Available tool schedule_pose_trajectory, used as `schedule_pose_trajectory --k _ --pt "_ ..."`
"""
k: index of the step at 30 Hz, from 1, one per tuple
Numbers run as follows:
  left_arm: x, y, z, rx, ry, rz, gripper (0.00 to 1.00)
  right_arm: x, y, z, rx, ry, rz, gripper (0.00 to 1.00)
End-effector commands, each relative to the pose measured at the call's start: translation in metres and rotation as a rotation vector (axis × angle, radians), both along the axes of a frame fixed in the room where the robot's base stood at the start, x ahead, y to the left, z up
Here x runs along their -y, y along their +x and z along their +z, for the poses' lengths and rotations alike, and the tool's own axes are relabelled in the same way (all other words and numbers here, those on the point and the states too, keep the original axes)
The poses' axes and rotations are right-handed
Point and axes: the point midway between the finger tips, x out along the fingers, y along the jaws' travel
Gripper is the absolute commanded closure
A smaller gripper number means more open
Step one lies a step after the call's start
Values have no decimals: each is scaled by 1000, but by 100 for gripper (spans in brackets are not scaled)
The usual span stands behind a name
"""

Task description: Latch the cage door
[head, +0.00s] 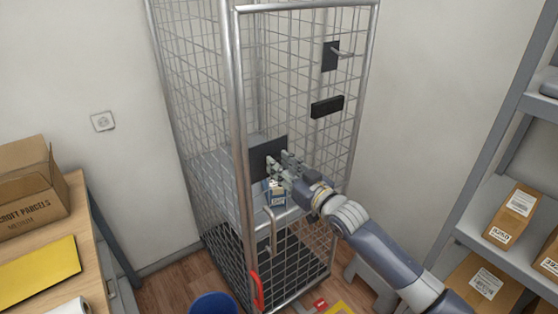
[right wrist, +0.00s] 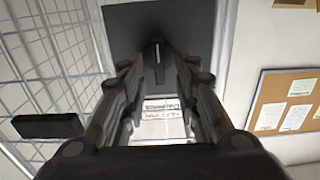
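The tall wire cage (head: 237,120) stands in the corner; which mesh panel is its door I cannot tell for sure. A dark square plate (head: 265,157) sits on its near side, by my right gripper (head: 282,165). In the right wrist view, my right gripper (right wrist: 160,72) has its fingers apart, pointing at a dark plate (right wrist: 125,28) with a thin pale upright piece (right wrist: 157,50) between the fingertips. Contact is not clear. Another dark plate with a metal lever (head: 331,55) is higher on the right mesh. My left gripper is out of view.
A black bar (head: 327,107) is on the right mesh. The lower front has a grey handle (head: 271,232) and a red handle (head: 256,290). A blue bin (head: 213,304) stands in front. A table with an open carton (head: 30,190) is left; parcel shelves (head: 500,253) are right.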

Motion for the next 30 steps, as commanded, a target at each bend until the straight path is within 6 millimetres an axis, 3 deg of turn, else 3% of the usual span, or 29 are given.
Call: schedule_pose_trajectory --k 14,15,19,30 --pt "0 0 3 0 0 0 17 -8 11 0 1 -1 0 71" --pt "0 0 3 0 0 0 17 -8 11 0 1 -1 0 73" --pt "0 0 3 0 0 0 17 -8 11 0 1 -1 0 100" --pt "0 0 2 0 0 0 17 -8 10 0 11 -15 0 100"
